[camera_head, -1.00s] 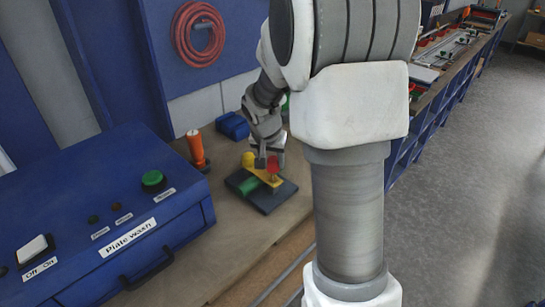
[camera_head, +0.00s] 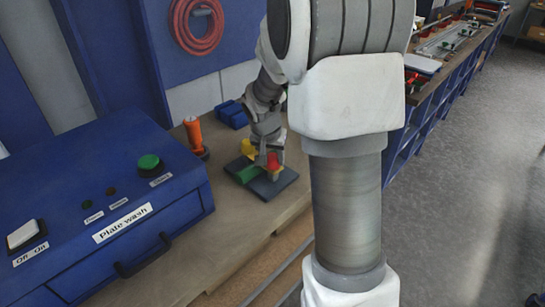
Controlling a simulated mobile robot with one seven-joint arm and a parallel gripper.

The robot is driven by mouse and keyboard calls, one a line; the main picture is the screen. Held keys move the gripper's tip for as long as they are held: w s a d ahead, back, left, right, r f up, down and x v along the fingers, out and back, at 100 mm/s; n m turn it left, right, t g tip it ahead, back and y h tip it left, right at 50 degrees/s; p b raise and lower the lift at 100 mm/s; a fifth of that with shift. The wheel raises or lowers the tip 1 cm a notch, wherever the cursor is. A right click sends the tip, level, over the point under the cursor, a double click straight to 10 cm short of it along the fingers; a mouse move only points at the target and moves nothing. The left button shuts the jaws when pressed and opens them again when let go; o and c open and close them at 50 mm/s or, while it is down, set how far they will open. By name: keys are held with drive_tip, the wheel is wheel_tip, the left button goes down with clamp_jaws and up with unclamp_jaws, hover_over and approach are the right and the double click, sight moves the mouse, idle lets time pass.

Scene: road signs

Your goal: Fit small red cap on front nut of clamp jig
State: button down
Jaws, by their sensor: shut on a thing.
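The small red cap (camera_head: 273,163) is between the fingertips of my gripper (camera_head: 271,157), which points down and is shut on it. The clamp jig has a dark base plate (camera_head: 270,191), a green block (camera_head: 247,174) and a yellow part (camera_head: 248,149). The cap is at the front end of the jig's yellow part, low above the plate. The front nut is hidden beneath or inside the cap. I cannot tell whether the cap touches it or sits fully on it.
An orange-handled tool (camera_head: 194,136) stands left of the jig, and a blue object (camera_head: 232,114) lies behind it. A blue plate-wash box (camera_head: 100,200) fills the left. The wooden bench (camera_head: 225,235) is clear in front of the jig.

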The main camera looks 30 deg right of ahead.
drive_tip(key=shift+f+b, duration=0.3)
drive_tip(key=shift+b, duration=0.05)
drive_tip(key=shift+c, duration=1.7)
unclamp_jaws()
drive_tip(key=shift+r, duration=0.1)
drive_tip(key=p+v, duration=0.1)
drive_tip(key=v, duration=1.6)
drive_tip(key=shift+a, duration=0.15)
drive_tip(key=shift+s+r, duration=0.1)
drive_tip(key=s+a+n+t+y, duration=0.1)
drive_tip(key=s+a+n, duration=0.3)
drive_tip(key=s, duration=0.5)
drive_tip(key=s+a+n+t+y, duration=0.1)
drive_tip(key=s+a+n, duration=0.3)
drive_tip(key=s, duration=0.6)
drive_tip(key=shift+s+a+y, duration=0.2)
drive_tip(key=shift+a+y, duration=0.2)
drive_tip(key=shift+a, duration=0.3)
